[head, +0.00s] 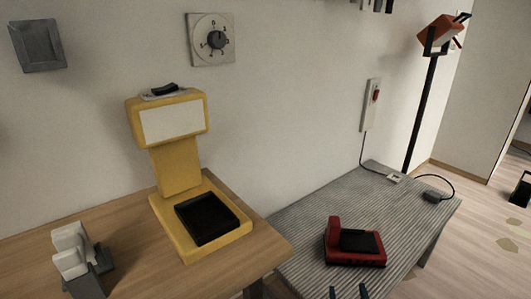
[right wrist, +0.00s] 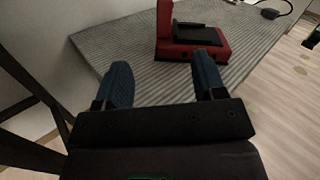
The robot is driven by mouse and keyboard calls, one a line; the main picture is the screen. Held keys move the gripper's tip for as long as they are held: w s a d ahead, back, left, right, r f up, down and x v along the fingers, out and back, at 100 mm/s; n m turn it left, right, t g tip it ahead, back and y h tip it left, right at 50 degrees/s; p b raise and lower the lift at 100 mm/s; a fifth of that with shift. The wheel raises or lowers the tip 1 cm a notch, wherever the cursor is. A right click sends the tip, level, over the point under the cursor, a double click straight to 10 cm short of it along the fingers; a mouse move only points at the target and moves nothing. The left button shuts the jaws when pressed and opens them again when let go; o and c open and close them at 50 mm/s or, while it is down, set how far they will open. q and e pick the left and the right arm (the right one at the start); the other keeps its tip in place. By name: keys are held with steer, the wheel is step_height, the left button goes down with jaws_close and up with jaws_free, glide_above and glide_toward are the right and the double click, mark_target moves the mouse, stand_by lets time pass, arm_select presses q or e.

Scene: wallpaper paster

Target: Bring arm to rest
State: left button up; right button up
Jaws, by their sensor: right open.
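My right gripper (head: 349,293) shows only as two dark blue fingertips at the bottom edge of the head view. In the right wrist view the gripper (right wrist: 163,65) is open, with nothing between its two blue fingers. A red device with a black top (head: 354,243) stands on the grey ribbed table ahead of the fingertips. The device also shows in the right wrist view (right wrist: 190,42), beyond the fingers, and no contact with it is visible. My left gripper is not in view.
The grey ribbed table (head: 300,222) holds a cable and black plug (head: 432,197). A yellow machine (head: 180,170) and a grey-white item (head: 75,262) stand on the wooden table (head: 120,217). A black pole with an orange head (head: 440,36) stands at the back right.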

steer(key=s+r+n+g+y+p, duration=0.1)
steer(key=s+r+n+y+p, duration=0.1)
steer(key=s+r+n+p, duration=0.5)
steer(key=s+r+n+y+p, duration=0.2)
steer(key=s+r+n+y, duration=0.15)
steer(key=s+n, duration=0.75)
arm_select(q)
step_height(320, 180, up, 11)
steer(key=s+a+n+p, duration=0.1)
steer(key=p, duration=0.8)
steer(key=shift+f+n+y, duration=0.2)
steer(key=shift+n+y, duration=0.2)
arm_select(e)
steer(key=s+d+r+n+g+h, duration=0.1)
steer(key=s+d+n+g+h, duration=0.1)
steer(key=s+n, duration=0.6)
steer(key=s+d+r+n+g+h, duration=0.1)
steer(key=s+d+n+g, duration=0.3)
steer(key=s+n, duration=0.5)
steer(key=s+d+h, duration=0.1)
steer(key=s, duration=0.3)
steer(key=shift+d+r, duration=0.3)
